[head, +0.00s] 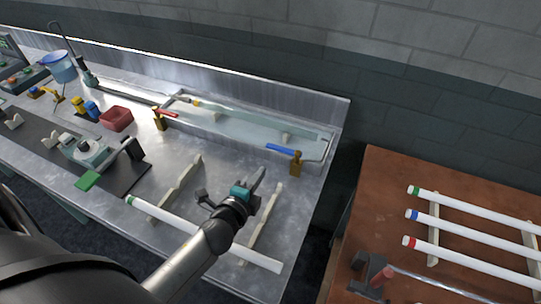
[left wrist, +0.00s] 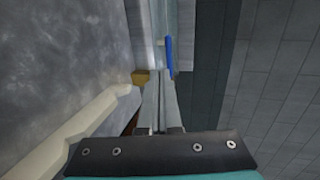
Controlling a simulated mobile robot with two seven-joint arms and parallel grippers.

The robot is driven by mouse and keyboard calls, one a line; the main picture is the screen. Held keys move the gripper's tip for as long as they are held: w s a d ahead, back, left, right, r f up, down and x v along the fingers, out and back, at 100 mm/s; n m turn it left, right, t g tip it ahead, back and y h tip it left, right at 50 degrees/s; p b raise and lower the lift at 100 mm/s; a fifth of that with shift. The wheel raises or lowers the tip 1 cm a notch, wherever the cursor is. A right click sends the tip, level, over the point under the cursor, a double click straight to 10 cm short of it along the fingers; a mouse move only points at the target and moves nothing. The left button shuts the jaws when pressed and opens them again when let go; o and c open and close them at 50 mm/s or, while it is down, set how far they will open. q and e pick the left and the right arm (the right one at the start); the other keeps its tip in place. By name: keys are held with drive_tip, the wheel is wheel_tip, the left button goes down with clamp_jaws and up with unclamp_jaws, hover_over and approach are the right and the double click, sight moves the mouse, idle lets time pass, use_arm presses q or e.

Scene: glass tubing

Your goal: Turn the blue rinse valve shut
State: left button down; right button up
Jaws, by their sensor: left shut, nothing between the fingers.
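The blue rinse valve handle (head: 281,149) points left from its brass body (head: 296,163) at the right front of the water trough. In the left wrist view the blue handle (left wrist: 169,55) lies ahead of the fingers, with the brass body (left wrist: 140,77) just left of them. My left gripper (head: 260,174) is shut and empty, above the steel bench, to the left of and nearer than the valve. It looks apart from the handle. My right gripper is not in view.
A water trough (head: 230,123) runs along the bench's back, with a red-handled valve (head: 165,113) at its left end. A green-marked white tube (head: 165,220) lies on pale rails below my left arm. A brown table (head: 390,185) with several tubes stands right.

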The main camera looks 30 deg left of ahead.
sight(275, 149)
use_arm(q)
drive_tip(key=x, duration=0.5)
drive_tip(key=r+x, duration=0.1)
drive_tip(key=x, duration=0.1)
drive_tip(key=shift+w+f, duration=0.1)
drive_tip(key=shift+w, duration=0.75)
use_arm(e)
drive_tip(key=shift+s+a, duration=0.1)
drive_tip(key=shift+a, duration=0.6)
use_arm(q)
drive_tip(key=shift+a, duration=0.1)
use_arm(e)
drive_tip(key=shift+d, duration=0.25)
use_arm(q)
drive_tip(key=shift+w+a, duration=0.1)
drive_tip(key=shift+w, duration=0.3)
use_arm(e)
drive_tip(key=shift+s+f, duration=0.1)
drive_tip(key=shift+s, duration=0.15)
